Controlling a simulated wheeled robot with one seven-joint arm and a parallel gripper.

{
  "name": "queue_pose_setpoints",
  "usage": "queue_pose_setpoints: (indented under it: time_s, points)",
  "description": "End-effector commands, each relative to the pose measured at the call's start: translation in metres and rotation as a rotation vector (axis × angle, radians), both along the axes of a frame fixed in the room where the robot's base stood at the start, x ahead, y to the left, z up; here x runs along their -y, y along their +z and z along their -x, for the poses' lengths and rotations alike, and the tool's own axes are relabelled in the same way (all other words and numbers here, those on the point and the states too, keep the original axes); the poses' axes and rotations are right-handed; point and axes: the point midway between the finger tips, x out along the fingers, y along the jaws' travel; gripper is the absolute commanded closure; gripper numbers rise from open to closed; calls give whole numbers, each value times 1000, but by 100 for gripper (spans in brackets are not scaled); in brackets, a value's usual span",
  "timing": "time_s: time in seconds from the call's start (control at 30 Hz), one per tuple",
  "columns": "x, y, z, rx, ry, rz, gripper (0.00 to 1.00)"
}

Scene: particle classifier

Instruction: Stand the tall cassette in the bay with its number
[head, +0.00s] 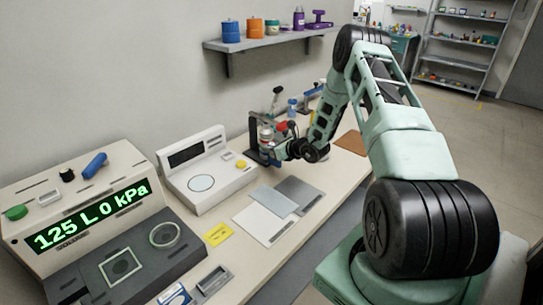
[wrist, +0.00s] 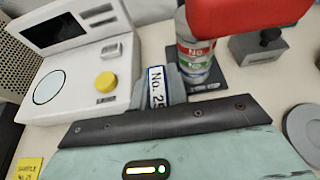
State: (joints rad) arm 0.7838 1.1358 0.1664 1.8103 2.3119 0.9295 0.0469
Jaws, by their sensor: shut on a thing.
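In the wrist view a grey piece with a white, blue-edged label reading "No. 2" and a partly hidden digit (wrist: 156,88) stands just past my gripper's dark front edge. I take it for the cassette; its full height is hidden. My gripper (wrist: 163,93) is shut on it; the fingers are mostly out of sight. In the head view my gripper (head: 284,150) is low over the bench, beside the dark upright stand (head: 255,143). A cylinder with red and green "No" labels (wrist: 195,52) stands just behind the labelled piece. I cannot make out a numbered bay.
A large red part (wrist: 240,14) overhangs at the upper right of the wrist view. The white instrument with a yellow knob (head: 208,172) is left of my gripper. Flat plates (head: 264,224) and a yellow note (head: 218,234) lie in front. A wall shelf (head: 270,40) hangs above.

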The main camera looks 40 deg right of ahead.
Motion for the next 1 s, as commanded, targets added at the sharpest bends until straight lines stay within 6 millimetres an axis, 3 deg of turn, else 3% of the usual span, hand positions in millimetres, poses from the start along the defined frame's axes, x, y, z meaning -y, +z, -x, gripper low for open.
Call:
queue_pose_setpoints:
  time_s: [0.3, 0.73, 0.77, 0.8, 1.0]
  points:
    - [-1, -37, 0, 1, 1, 0, 100]
    - [0, -45, 0, 1, 0, 1, 100]
    - [0, -44, 0, 1, 0, 1, 76]
    - [0, -43, 0, 1, 0, 1, 64]
    - [0, -43, 0, 0, 0, 0, 62]
